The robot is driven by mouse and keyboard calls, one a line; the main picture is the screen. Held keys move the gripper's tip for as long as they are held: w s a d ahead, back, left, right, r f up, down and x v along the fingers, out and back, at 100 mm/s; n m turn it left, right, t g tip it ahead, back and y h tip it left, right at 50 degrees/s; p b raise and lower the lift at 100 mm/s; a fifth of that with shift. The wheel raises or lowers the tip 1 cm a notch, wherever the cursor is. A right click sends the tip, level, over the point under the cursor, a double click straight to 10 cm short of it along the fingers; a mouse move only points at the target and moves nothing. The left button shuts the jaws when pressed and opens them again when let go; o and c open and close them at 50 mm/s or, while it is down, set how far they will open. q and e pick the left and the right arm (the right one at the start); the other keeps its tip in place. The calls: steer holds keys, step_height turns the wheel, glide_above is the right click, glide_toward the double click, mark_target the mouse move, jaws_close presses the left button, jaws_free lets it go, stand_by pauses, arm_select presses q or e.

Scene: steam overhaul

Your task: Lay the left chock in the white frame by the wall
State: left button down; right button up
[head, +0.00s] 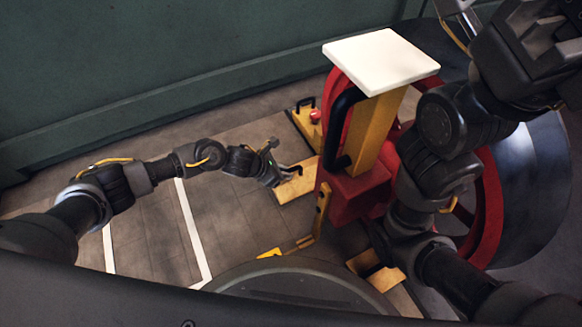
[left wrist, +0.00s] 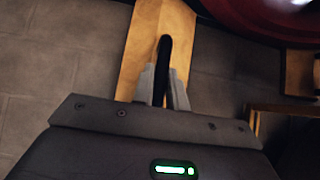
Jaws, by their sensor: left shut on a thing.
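The left chock (head: 299,188) is a yellow wooden block with a black handle, on the floor beside the red machine. My left gripper (head: 281,178) is shut on its handle. In the left wrist view the handle (left wrist: 165,60) stands between the fingers (left wrist: 164,88), with the pale wooden chock (left wrist: 138,45) beneath it. I cannot tell if the chock is touching the floor. The white frame (head: 190,222) is painted lines on the floor, left of the chock; my left arm and body hide parts of it. My right gripper (head: 535,45) is at the upper right, its fingers unclear.
The red machine (head: 352,195) with a yellow post and white top plate (head: 380,60) stands right of the left gripper. Another yellow block (head: 303,122) with a handle lies behind, and another (head: 378,272) at lower right. A green wall (head: 130,60) runs behind. The framed floor is clear.

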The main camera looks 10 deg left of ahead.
arm_select(q)
steer(key=s+a+p, duration=0.1)
steer(key=s+a, duration=0.5)
steer(key=a, duration=0.3)
steer(key=shift+a+r+p, duration=0.15)
steer(key=shift+r+p, duration=0.1)
steer(key=shift+p, duration=0.15)
steer(key=shift+s, duration=0.1)
steer(key=shift+r+p, duration=1.2)
steer(key=shift+r, duration=0.35)
